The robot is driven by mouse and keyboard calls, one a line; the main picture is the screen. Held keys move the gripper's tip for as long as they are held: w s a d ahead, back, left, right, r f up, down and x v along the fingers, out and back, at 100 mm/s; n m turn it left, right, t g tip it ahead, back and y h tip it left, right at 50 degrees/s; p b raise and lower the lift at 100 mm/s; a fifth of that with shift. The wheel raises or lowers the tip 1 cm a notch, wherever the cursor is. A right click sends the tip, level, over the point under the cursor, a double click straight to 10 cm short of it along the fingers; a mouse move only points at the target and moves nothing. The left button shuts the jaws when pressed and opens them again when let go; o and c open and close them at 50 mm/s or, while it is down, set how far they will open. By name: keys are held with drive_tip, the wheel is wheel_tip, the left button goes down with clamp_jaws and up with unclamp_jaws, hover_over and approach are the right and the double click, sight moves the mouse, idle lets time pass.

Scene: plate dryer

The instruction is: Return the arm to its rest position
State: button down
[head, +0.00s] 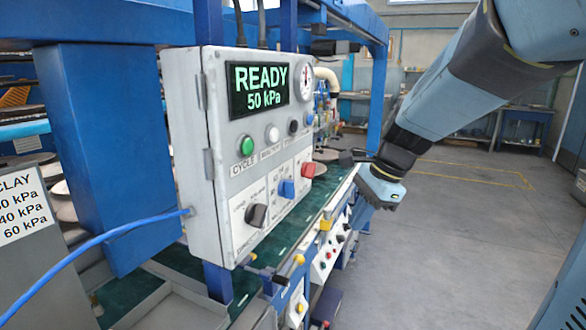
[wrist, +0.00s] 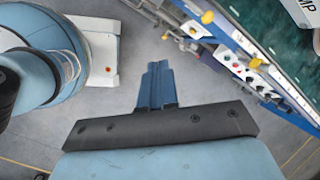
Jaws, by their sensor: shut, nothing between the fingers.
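My arm (head: 470,75) reaches in from the upper right of the head view and slopes down to the left. Its wrist end (head: 383,185) hangs over the aisle, right of the control box (head: 190,130) and apart from it. The fingers cannot be made out clearly there. In the wrist view my gripper (wrist: 157,68) shows two blue fingers together, shut and empty, with bare floor beyond them. The box display (head: 258,88) reads READY, 50 kPa. Below it are a green button (head: 246,146), a blue switch (head: 287,188) and a red switch (head: 308,170).
A blue frame post (head: 105,150) stands left of the box, and a blue hose (head: 100,240) runs to it. A long machine bench with small controls (head: 325,255) borders the aisle. The grey floor (head: 450,240) to the right is open. A CLAY sign (head: 22,205) is at left.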

drive_tip(key=s+d+r+n+t+h, duration=0.4)
drive_tip(key=s+d+n, duration=0.5)
drive_tip(key=s+n, duration=0.3)
drive_tip(key=shift+d+r+n, duration=0.4)
drive_tip(key=shift+r+n, duration=0.1)
drive_tip(key=shift+n, duration=0.6)
